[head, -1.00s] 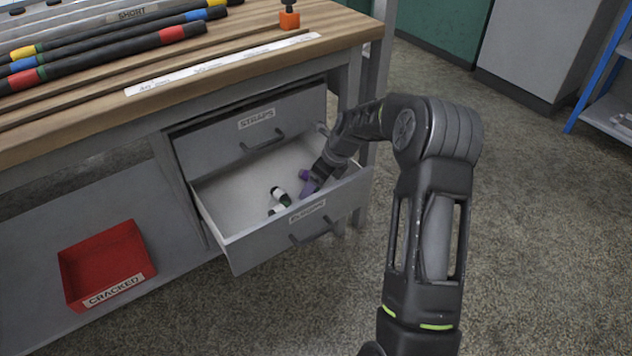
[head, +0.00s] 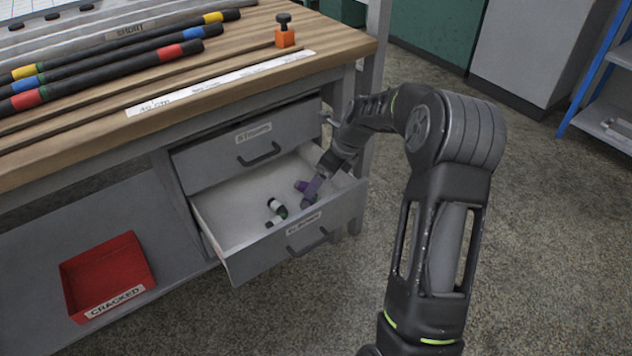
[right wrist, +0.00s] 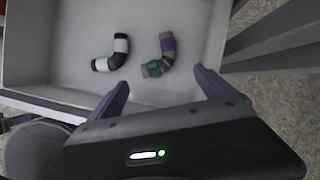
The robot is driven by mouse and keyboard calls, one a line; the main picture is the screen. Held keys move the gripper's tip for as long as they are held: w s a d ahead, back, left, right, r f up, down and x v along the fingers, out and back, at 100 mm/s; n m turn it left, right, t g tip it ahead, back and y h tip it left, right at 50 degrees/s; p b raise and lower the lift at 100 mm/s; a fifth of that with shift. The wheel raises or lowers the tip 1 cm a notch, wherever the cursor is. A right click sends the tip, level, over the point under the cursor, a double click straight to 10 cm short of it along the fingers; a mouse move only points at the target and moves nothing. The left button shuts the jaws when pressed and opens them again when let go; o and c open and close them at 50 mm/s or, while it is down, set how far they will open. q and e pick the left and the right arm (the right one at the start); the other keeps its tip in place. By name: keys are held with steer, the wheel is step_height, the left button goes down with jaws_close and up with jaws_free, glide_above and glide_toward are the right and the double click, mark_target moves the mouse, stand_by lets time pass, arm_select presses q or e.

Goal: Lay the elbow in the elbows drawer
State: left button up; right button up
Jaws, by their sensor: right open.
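The elbows drawer (head: 240,266) is pulled open under the workbench. Its pale floor also shows in the right wrist view (right wrist: 60,60). A purple, grey and green elbow (right wrist: 166,46) lies on that floor, ahead of and between my right fingertips. A white, black and green elbow (right wrist: 121,46) lies to its left; it also shows in the head view (head: 276,206). My right gripper (right wrist: 160,78) has purple fingers spread apart, with nothing held between them. In the head view my right gripper (head: 317,184) is inside the drawer's right part, partly hidden by its own wrist. My left gripper is out of view.
A closed straps drawer (head: 220,160) sits just above and behind the open one. A red cracked bin (head: 105,275) stands on the lower shelf at left. Banded hoses (head: 130,60) and an orange block (head: 285,38) are on the bench top. Floor at right is clear.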

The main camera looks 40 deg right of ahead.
steer(key=shift+p+v, duration=0.35)
steer(key=shift+v, duration=1.4)
